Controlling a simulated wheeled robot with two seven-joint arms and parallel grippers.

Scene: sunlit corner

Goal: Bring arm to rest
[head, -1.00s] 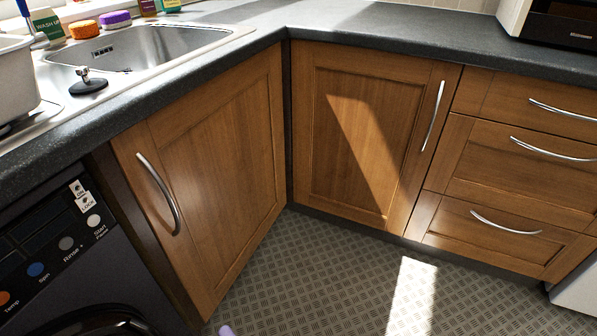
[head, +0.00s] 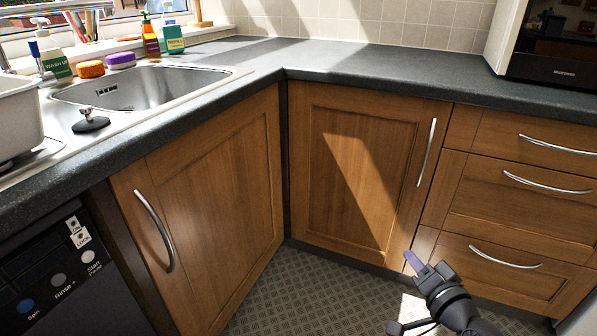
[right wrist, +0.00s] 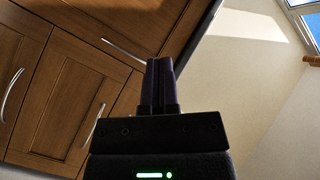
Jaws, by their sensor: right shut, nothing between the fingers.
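My right gripper (head: 415,263) shows at the lower right of the head view, in front of the lower part of the corner cabinet and the drawers. Its purple fingers are together with nothing between them. In the right wrist view the two purple fingers (right wrist: 160,85) point up the picture, side by side, with wooden cabinet fronts to the left and a pale wall to the right. My left gripper does not show in the head view.
Wooden cabinet doors (head: 215,200) with curved handles, drawers (head: 520,210) and a dark washing machine (head: 50,270) surround the floor. A steel sink (head: 140,88) and a microwave (head: 550,45) are on the dark worktop (head: 390,68). The patterned floor (head: 300,285) is clear in the middle.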

